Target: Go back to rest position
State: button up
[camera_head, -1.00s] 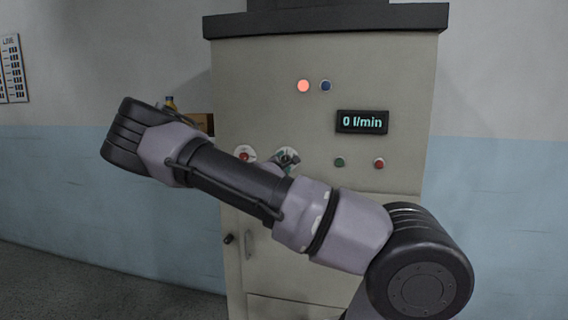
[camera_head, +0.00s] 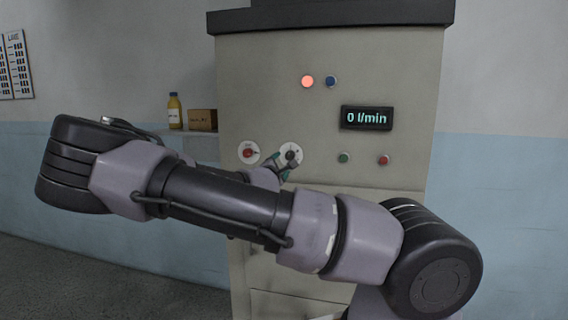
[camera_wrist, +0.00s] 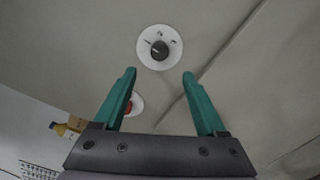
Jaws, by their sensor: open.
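My gripper (camera_wrist: 160,80) is open and empty in the wrist view, its two teal fingers apart. The black rotary knob (camera_wrist: 159,50) on its white round plate lies beyond the fingertips, with bare panel around it. In the head view my gripper (camera_head: 280,170) shows small just below the knob (camera_head: 290,154), partly hidden behind my arm. I cannot tell the exact gap between them. My arm stretches across the lower front of the beige cabinet (camera_head: 300,100), with its elbow far to the left.
A red button (camera_head: 248,153) sits left of the knob. A display (camera_head: 366,118) reads 0 l/min, and a red lamp (camera_head: 308,81) glows. A yellow bottle (camera_head: 175,111) and a brown box (camera_head: 203,119) stand on a shelf at left.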

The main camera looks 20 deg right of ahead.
jog(key=shift+s+a, duration=0.2)
jog(key=shift+s, duration=0.1)
